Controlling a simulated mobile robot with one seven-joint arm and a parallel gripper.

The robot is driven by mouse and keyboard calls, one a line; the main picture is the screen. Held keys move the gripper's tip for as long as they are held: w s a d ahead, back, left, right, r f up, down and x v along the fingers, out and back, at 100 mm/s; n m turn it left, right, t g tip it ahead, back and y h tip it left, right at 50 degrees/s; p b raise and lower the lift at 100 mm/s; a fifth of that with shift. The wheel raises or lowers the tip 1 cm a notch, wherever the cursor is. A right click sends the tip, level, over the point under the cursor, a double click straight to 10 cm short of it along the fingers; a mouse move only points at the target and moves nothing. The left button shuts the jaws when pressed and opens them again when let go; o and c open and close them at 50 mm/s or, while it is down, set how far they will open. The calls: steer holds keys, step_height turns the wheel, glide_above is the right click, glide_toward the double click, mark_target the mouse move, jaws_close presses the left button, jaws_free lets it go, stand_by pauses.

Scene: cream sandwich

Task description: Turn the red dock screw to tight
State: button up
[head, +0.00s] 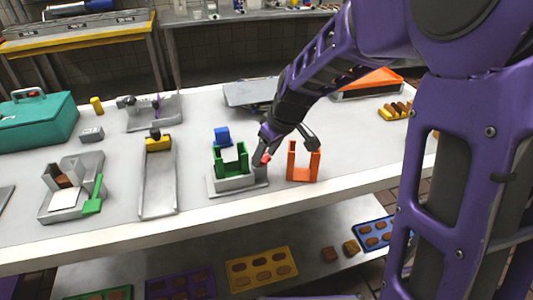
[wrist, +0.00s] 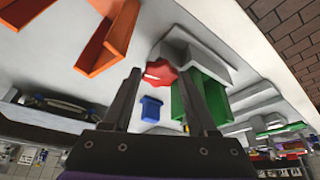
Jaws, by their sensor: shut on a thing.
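The red dock screw (head: 265,158) is a small knob at the right side of the grey dock (head: 235,183), beside the green holder (head: 217,165). In the wrist view the lobed red screw (wrist: 160,73) lies between the fingertips of my gripper (wrist: 160,78). In the head view my gripper (head: 264,152) comes down from the upper right and hides part of the screw. It is shut on the screw. How far the screw is turned cannot be told.
An orange U-shaped holder (head: 303,178) stands close to the right of the dock. A blue block (head: 222,135) is behind the green holder. A long grey tray (head: 158,190) lies to the left. The table's front edge (head: 210,216) is near.

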steer(key=shift+a+m, duration=0.1)
steer(key=shift+m, duration=0.7)
steer(key=shift+t+h, duration=0.3)
steer(key=o, duration=1.4)
steer(key=shift+c, duration=0.2)
steer(key=shift+s, duration=0.1)
